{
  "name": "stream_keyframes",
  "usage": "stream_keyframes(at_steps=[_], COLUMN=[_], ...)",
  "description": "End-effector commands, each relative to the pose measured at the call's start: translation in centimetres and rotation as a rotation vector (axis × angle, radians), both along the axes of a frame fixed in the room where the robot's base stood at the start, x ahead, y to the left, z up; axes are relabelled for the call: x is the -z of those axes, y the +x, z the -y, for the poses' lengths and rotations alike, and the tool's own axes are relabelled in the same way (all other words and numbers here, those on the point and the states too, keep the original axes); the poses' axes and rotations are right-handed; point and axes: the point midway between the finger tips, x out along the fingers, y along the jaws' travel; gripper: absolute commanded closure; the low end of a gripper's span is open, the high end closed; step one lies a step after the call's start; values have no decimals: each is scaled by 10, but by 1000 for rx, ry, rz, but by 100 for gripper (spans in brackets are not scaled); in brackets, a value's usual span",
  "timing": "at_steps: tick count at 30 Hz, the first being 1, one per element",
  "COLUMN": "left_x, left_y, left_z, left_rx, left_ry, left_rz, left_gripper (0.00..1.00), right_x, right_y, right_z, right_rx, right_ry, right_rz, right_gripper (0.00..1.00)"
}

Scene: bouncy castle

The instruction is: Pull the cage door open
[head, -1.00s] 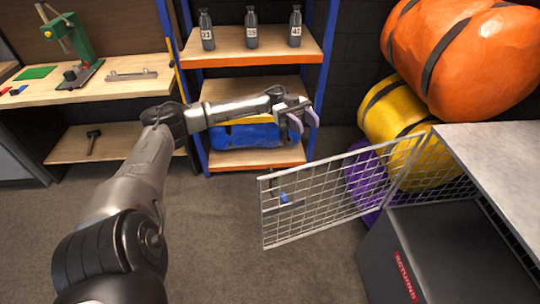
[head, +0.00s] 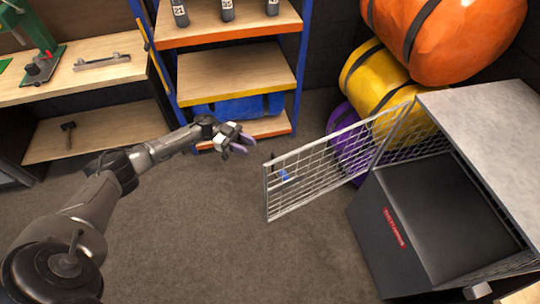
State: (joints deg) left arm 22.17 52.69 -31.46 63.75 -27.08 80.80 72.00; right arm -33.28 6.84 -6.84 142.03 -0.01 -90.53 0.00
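The cage door (head: 325,163) is a pale wire-mesh panel with a blue latch piece (head: 285,175) near its free edge. It stands swung out to the left of the cage (head: 470,120), which has a grey top. My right gripper is not in view.
A blue-framed shelf (head: 235,85) with bottles and a blue bundle stands behind my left gripper. Rolled orange (head: 450,35), yellow and purple bundles are stacked behind the door. A workbench (head: 90,75) is at left. The carpet (head: 230,240) is clear.

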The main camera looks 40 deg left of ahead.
Motion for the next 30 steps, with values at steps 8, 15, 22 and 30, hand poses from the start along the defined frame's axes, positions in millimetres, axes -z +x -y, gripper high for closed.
stream_keyframes(at_steps=[8, 15, 22, 30], left_x=[-2, -1, -1, -1], left_y=[12, 20, 23, 23], left_z=[52, 82, 95, 97], left_rx=[3, 1, 0, 0], left_ry=[-5, -3, -2, -1], left_rz=[1, 0, 0, -1], left_gripper=[64, 64, 64, 64], right_x=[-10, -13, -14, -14], right_y=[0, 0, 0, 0], right_z=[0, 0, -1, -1], right_rx=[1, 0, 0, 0], right_ry=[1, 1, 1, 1], right_rz=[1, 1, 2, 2], right_gripper=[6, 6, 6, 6])
